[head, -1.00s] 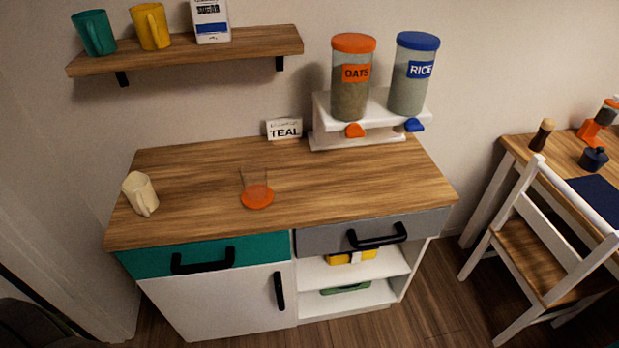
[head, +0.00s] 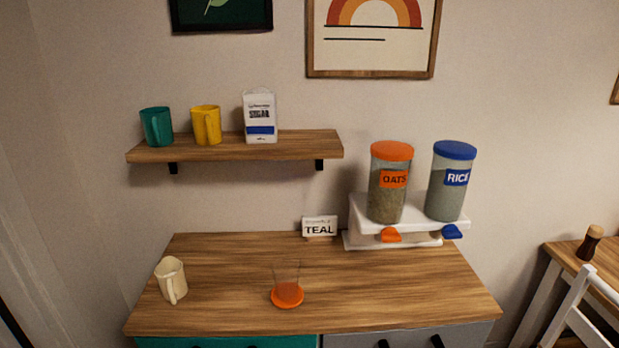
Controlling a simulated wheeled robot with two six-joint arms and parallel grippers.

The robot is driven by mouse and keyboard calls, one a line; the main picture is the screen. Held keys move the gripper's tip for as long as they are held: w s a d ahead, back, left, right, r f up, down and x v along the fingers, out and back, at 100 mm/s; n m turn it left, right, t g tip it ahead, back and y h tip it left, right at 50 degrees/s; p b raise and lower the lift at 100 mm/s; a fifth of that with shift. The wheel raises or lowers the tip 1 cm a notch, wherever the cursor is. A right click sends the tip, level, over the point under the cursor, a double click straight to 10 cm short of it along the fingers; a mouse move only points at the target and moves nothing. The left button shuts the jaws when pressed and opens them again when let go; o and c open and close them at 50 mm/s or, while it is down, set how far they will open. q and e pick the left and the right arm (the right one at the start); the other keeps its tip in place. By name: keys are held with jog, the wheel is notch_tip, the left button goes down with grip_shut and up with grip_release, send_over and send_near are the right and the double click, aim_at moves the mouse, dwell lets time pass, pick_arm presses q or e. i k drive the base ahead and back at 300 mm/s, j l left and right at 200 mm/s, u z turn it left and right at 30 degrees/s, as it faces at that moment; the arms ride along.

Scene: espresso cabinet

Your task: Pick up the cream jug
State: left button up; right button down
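The cream jug (head: 171,281) stands upright near the left end of the wooden cabinet top (head: 230,270). Its handle faces the front. Nothing touches it. Neither of my grippers is in the head view.
A clear cup on an orange base (head: 287,294) stands to the right of the jug. A TEAL card (head: 320,227) and a white dispenser with OATS (head: 388,188) and RICE (head: 449,185) canisters stand behind. A wall shelf (head: 240,147) holds a teal mug, a yellow mug and a sugar carton.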

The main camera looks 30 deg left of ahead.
aim_at(169, 273)
jog(key=u, duration=1.8)
